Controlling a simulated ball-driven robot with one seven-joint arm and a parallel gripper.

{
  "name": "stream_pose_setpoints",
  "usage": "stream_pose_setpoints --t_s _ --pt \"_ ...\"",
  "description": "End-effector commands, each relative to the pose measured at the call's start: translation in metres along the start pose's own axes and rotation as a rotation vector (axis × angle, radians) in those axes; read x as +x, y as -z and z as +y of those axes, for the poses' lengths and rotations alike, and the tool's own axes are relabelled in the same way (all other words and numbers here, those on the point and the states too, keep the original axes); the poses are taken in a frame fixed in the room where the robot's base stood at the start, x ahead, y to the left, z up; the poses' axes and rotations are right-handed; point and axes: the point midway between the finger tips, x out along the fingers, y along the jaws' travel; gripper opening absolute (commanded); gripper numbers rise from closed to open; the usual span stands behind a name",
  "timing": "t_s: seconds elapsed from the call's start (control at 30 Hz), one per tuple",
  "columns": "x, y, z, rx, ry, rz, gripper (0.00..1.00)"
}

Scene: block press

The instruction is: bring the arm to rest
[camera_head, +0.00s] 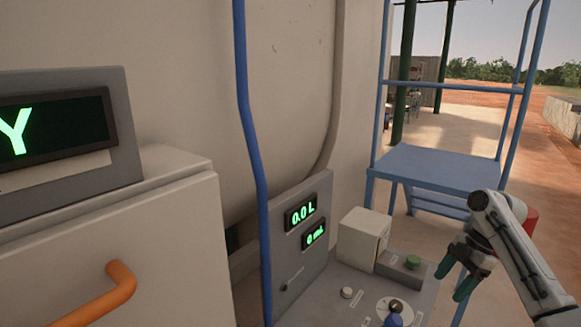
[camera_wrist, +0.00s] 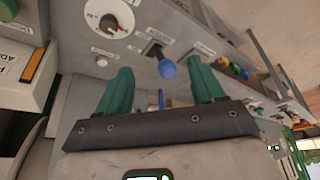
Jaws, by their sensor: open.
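My gripper (camera_head: 463,268) is at the right of the head view, in the air at the right end of the grey control panel (camera_head: 340,306). My white arm comes in from the lower right. In the wrist view my gripper (camera_wrist: 163,85) shows two green fingers spread wide apart. Nothing is between them. Past the fingertips is a lever with a blue knob (camera_wrist: 167,69) on the panel; the fingers look apart from it. The blue knob also shows low in the head view (camera_head: 393,319).
A cream box (camera_head: 362,238) and a green button (camera_head: 413,262) sit on the panel. A dial (camera_wrist: 108,21) shows in the wrist view. A blue pole (camera_head: 250,130) stands left of the displays. A blue stair frame (camera_head: 435,167) stands behind my arm. An orange handle (camera_head: 100,297) juts out lower left.

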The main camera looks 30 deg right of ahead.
Motion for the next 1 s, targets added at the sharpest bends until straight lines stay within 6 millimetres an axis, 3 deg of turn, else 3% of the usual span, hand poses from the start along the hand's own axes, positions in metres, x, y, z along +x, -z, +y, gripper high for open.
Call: stream_pose_setpoints --t_s 0.27,0.47,0.6,0.7,0.83,1.0 --pt "0.058 0.068 0.016 0.046 -0.034 0.02 0.68" --pt "0.128 0.152 0.011 0.157 -0.083 0.058 0.68" --pt "0.178 0.213 -0.015 0.3 -0.13 0.087 0.68" --pt "0.207 0.244 -0.044 0.418 -0.158 0.101 0.68" --pt "0.234 0.267 -0.09 0.582 -0.197 0.105 0.68" --pt "0.248 0.271 -0.151 0.784 -0.267 0.086 0.68"
